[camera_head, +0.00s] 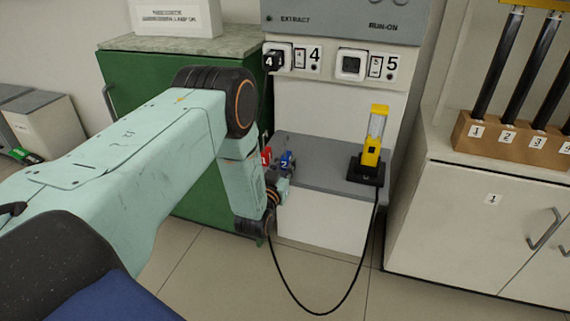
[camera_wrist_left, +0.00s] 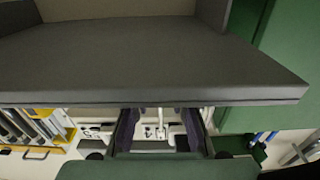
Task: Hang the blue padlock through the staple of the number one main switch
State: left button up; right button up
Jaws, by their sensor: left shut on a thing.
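The blue padlock (camera_head: 287,160), marked 2, shows small at the tip of my left gripper (camera_head: 279,186), over the left end of the grey ledge. My left gripper is shut on it; the arm partly hides the grip. A red piece (camera_head: 266,155), apparently another padlock, is just left of it. In the left wrist view the two dark fingers (camera_wrist_left: 160,132) stand below the ledge edge, and what lies between them is unclear. My right gripper is not in view.
The grey ledge (camera_head: 325,178) carries a yellow lamp (camera_head: 373,140) in a black base, with a cable looping to the floor. A green cabinet (camera_head: 205,185) stands behind my arm. A rod rack (camera_head: 515,140) sits on the right cabinet. The ledge's middle is clear.

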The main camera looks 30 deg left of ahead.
aim_at(284, 155)
pick_arm(q)
jog(key=shift+r, duration=0.15)
grip_shut()
jog(key=shift+r+p, duration=1.4)
jog(key=shift+p, duration=0.05)
